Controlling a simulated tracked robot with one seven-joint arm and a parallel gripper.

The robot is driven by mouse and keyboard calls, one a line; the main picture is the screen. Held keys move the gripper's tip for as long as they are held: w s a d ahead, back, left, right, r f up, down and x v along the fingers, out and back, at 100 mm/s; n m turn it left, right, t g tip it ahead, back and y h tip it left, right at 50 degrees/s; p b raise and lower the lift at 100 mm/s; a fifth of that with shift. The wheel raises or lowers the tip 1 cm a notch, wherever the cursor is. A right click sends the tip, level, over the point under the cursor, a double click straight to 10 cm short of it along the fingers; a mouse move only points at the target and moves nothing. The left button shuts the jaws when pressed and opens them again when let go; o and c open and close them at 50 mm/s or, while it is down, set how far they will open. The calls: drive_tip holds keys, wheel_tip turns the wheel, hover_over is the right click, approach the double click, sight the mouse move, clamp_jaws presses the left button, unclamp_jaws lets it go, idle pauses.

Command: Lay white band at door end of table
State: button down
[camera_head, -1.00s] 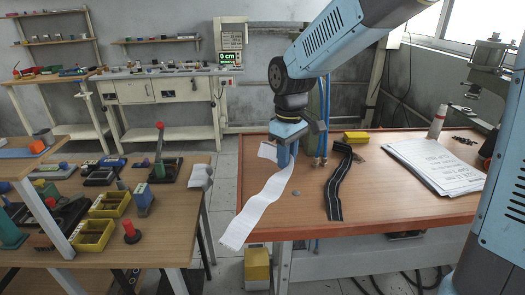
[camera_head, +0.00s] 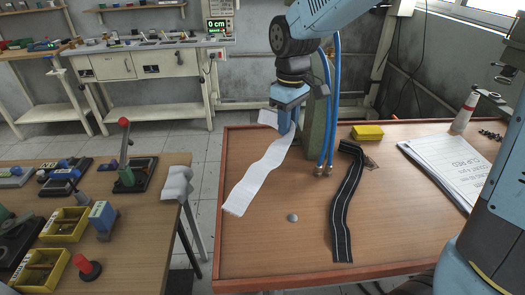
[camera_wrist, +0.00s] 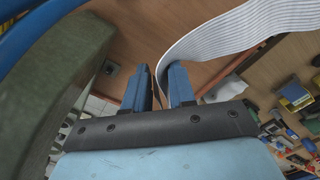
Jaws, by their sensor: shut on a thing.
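The white band (camera_head: 258,178) is a long, slightly wavy strip. In the head view it hangs from my gripper (camera_head: 288,128) down and to the left, over the left part of the orange-rimmed table (camera_head: 275,255). Its lower end shows near the table's left edge; I cannot tell if it touches the top. A short piece of the band shows behind the gripper. In the wrist view the band (camera_wrist: 240,35) runs from between the blue fingers (camera_wrist: 160,85) to the upper right. My gripper is shut on the band.
A black band with pale lines (camera_head: 346,200) lies right of the white one. A green upright part (camera_head: 318,125) stands close behind the gripper. A cluttered workbench (camera_head: 130,235) is at left.

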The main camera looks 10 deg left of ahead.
drive_tip(key=w+a+f, duration=0.3)
drive_tip(key=w+f, duration=0.1)
drive_tip(key=w, duration=0.4)
hover_over(273, 142)
drive_tip(key=s, duration=0.1)
drive_tip(key=f, duration=0.4)
drive_tip(key=shift+s+d+f, duration=0.15)
drive_tip(key=shift+s+d, duration=0.05)
drive_tip(key=shift+d, duration=0.05)
drive_tip(key=shift+w+a+f, duration=0.25)
drive_tip(key=shift+w+f, duration=0.35)
drive_tip(key=shift+f, duration=1.75)
drive_tip(key=c, duration=0.9)
unclamp_jaws()
drive_tip(key=shift+c, duration=0.2)
wheel_tip(273, 142, up, 12)
